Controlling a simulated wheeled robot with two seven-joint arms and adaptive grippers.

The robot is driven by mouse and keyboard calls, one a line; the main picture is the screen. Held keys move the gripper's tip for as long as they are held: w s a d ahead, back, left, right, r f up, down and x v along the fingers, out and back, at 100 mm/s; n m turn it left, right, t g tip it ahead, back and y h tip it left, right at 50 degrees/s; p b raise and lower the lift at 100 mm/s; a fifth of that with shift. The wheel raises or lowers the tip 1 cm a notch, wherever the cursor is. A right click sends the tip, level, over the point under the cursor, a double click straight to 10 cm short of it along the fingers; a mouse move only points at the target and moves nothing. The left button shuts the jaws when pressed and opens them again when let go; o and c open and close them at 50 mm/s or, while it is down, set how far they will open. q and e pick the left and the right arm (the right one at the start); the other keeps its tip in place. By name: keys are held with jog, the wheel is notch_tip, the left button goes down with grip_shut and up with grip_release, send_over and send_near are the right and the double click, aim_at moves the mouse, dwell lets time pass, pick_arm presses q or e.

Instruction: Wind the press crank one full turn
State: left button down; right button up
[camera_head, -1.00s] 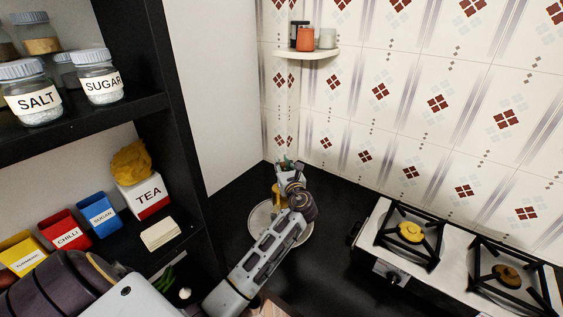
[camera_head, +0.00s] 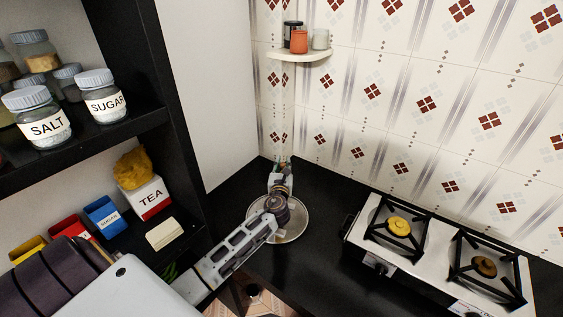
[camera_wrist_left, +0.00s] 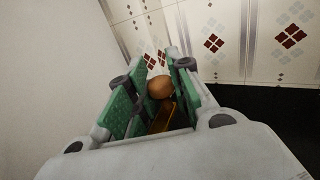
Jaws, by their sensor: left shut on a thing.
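The press crank shows in the left wrist view as a round orange-brown knob (camera_wrist_left: 160,87) with a brass-coloured part (camera_wrist_left: 163,118) below it. My left gripper (camera_wrist_left: 157,92) has its green-padded fingers on both sides of the knob and is shut on it. In the head view my left gripper (camera_head: 283,164) is near the back corner of the counter, beyond a round pale plate (camera_head: 297,233). My wrist and forearm hide most of the press and crank there. My right gripper is in neither view.
A two-burner stove (camera_head: 355,234) stands on the black counter (camera_head: 325,273) to the right. A dark shelf unit (camera_head: 182,118) with jars and boxes is on the left. A small wall shelf (camera_head: 300,54) holds cups above. Some counter between plate and stove is free.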

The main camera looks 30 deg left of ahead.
pick_arm(q)
jog(key=shift+d+m+t+h+p, duration=0.35)
jog(key=shift+m+h, duration=0.3)
jog(key=shift+h, duration=0.3)
jog(key=shift+d+m+t+h+p, duration=0.3)
jog(key=shift+m+h, duration=0.35)
jog(key=shift+h, duration=0.3)
jog(key=shift+s+d+m+t+h, duration=0.15)
jog(key=shift+d+m+h, duration=0.1)
jog(key=shift+m+h, duration=0.45)
jog(key=shift+d+m+t+h, duration=0.15)
jog(key=shift+m+h, duration=0.25)
jog(key=shift+h, duration=0.6)
jog(key=shift+d+h, duration=0.15)
jog(key=shift+h, duration=0.15)
jog(key=c, duration=1.3)
grip_release()
jog(key=shift+s, duration=0.2)
jog(key=s, duration=1.1)
jog(key=shift+s, duration=0.3)
